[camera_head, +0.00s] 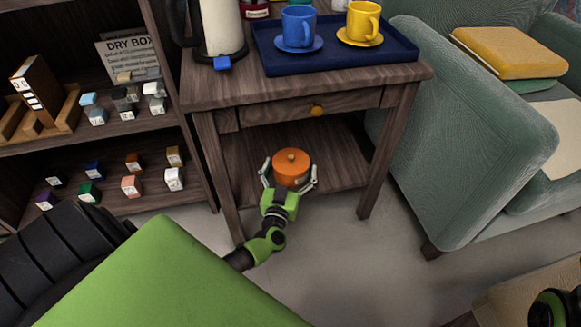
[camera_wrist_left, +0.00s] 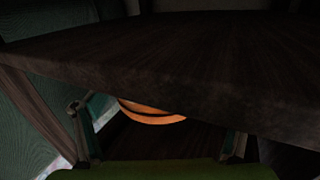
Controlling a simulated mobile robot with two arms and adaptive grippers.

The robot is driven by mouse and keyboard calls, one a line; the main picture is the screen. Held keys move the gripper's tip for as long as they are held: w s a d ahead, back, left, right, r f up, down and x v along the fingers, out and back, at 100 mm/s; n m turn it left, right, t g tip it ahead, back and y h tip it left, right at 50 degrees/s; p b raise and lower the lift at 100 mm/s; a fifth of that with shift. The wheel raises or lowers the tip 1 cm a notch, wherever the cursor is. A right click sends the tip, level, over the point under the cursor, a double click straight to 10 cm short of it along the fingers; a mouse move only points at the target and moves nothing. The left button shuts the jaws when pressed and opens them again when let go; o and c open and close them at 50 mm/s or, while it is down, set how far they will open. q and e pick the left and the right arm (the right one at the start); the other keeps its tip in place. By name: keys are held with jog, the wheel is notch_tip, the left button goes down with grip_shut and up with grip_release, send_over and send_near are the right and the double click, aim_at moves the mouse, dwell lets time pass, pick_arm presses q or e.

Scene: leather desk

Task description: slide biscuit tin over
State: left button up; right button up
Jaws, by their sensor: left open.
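The biscuit tin (camera_head: 291,168) is round and orange, with a small knob on its lid. It stands upright on the lower shelf (camera_head: 338,163) of the wooden side table. My left gripper (camera_head: 290,177) is open, with one finger on each side of the tin; I cannot tell whether they touch it. In the left wrist view, part of the orange tin (camera_wrist_left: 152,114) shows between the spread fingers. A dark table edge hides the rest of the tin there.
The table top (camera_head: 330,83) and its drawer are above the shelf. A blue tray (camera_head: 400,60) with two cups stands on top. Table legs (camera_head: 388,155) flank the shelf. A green armchair (camera_head: 450,150) is at right, and a shelf unit with small boxes at left.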

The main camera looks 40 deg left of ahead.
pick_arm(q)
jog(key=v, duration=1.2)
